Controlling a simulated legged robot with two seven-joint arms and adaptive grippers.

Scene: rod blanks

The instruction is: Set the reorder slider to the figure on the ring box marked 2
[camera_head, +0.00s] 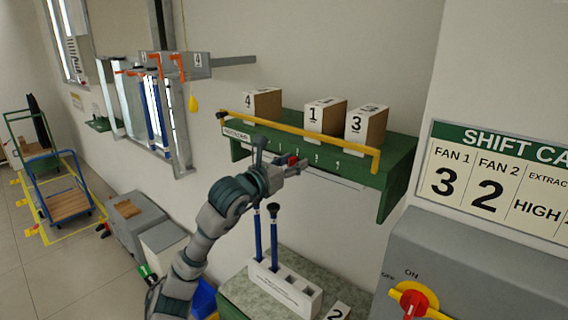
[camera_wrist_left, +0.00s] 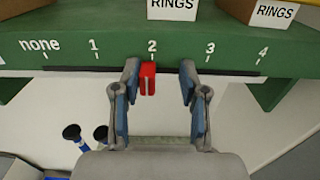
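The reorder slider has a red knob (camera_wrist_left: 148,78) in a slot along the front of a green shelf (camera_wrist_left: 112,30). In the left wrist view the knob stands under the mark 2 on a scale running none, 1, 2, 3, 4. In the head view the knob (camera_head: 292,160) shows at my left gripper (camera_head: 297,163). In the left wrist view my left gripper (camera_wrist_left: 159,82) is open, with the knob between its fingers, closer to the left one. A pale box marked 2 (camera_head: 337,312) is partly seen at the bottom edge; no other figure on it is readable. My right gripper is not in view.
Boxes marked 4 (camera_head: 262,102), 1 (camera_head: 325,115) and 3 (camera_head: 366,122) stand on the shelf behind a yellow rail (camera_head: 300,132). Below, a white rack (camera_head: 285,288) holds blue rods (camera_head: 274,240). A grey panel with a red switch (camera_head: 413,303) is at right.

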